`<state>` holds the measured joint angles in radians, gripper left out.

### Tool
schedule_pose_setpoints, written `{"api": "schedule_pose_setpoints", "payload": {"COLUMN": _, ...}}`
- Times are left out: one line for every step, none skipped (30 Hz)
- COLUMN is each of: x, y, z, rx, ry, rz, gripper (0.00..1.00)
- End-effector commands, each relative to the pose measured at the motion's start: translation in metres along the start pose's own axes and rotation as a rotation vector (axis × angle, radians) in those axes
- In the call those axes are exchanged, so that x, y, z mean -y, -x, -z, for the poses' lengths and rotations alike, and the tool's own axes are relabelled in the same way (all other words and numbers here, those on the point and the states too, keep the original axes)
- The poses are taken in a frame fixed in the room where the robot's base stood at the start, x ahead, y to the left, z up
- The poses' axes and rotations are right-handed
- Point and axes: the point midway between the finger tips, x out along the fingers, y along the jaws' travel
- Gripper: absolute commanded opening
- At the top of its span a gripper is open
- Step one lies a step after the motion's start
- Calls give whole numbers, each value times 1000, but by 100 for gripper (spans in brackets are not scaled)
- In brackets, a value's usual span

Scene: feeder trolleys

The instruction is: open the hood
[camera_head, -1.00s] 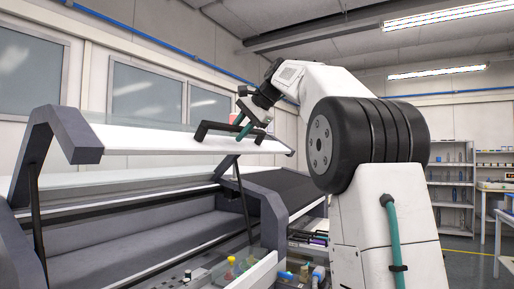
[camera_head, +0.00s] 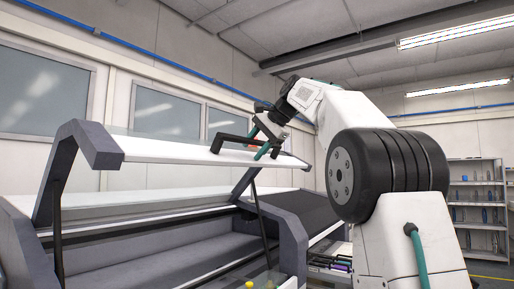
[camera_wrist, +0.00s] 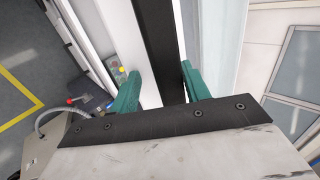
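The hood (camera_head: 190,152) is a long white panel with grey side arms. It stands raised above the grey feeder trolley (camera_head: 290,235), with a dark strut (camera_head: 261,222) under its right part. A black bar handle (camera_head: 232,138) is fixed along its edge. My gripper (camera_head: 264,147) is at the handle's right part. In the wrist view, the green fingers of my gripper (camera_wrist: 160,88) lie on either side of the black handle (camera_wrist: 156,45). A gap shows between the left finger and the bar; the right finger is close to it, and contact cannot be told.
A grey shelf rack (camera_head: 478,205) with small items stands at the far right. Windows (camera_head: 165,110) line the wall behind the hood. Small coloured items sit low by the trolley, including a yellow one (camera_head: 249,285).

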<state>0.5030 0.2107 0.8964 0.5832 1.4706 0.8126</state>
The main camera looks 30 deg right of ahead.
Motion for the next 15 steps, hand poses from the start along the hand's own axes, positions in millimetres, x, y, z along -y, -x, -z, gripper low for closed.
{"api": "schedule_pose_setpoints", "payload": {"x": 0, "y": 0, "z": 0, "rx": 0, "ry": 0, "rz": -1, "gripper": 45}}
{"api": "schedule_pose_setpoints", "payload": {"x": 0, "y": 0, "z": 0, "rx": 0, "ry": 0, "rz": -1, "gripper": 45}}
{"api": "schedule_pose_setpoints", "payload": {"x": 0, "y": 0, "z": 0, "rx": 1, "ry": 0, "rz": -1, "gripper": 45}}
{"api": "schedule_pose_setpoints", "payload": {"x": 0, "y": 0, "z": 0, "rx": 1, "ry": 0, "rz": -1, "gripper": 45}}
{"api": "schedule_pose_setpoints", "payload": {"x": 0, "y": 0, "z": 0, "rx": 0, "ry": 0, "rz": -1, "gripper": 45}}
{"api": "schedule_pose_setpoints", "payload": {"x": 0, "y": 2, "z": 0, "rx": 0, "ry": 0, "rz": -1, "gripper": 45}}
{"api": "schedule_pose_setpoints", "payload": {"x": 0, "y": 4, "z": 0, "rx": -1, "ry": 0, "rz": 0, "gripper": 45}}
{"api": "schedule_pose_setpoints", "payload": {"x": 0, "y": 6, "z": 0, "rx": -1, "ry": 0, "rz": 0, "gripper": 45}}
{"api": "schedule_pose_setpoints", "payload": {"x": 0, "y": 11, "z": 1, "rx": -1, "ry": 0, "rz": 0, "gripper": 45}}
{"api": "schedule_pose_setpoints", "payload": {"x": 0, "y": 15, "z": 1, "rx": -2, "ry": 0, "rz": 0, "gripper": 45}}
{"api": "schedule_pose_setpoints", "payload": {"x": 0, "y": 20, "z": 1, "rx": -3, "ry": 0, "rz": 1, "gripper": 45}}
{"api": "schedule_pose_setpoints", "payload": {"x": 0, "y": 28, "z": 1, "rx": -3, "ry": 0, "rz": 0, "gripper": 45}}
{"api": "schedule_pose_setpoints", "payload": {"x": 0, "y": 33, "z": 2, "rx": -4, "ry": 0, "rz": 1, "gripper": 45}}
{"api": "schedule_pose_setpoints", "payload": {"x": 1, "y": 39, "z": 2, "rx": -4, "ry": 0, "rz": 1, "gripper": 45}}
{"api": "schedule_pose_setpoints", "payload": {"x": 1, "y": 45, "z": 2, "rx": -4, "ry": 0, "rz": 1, "gripper": 45}}
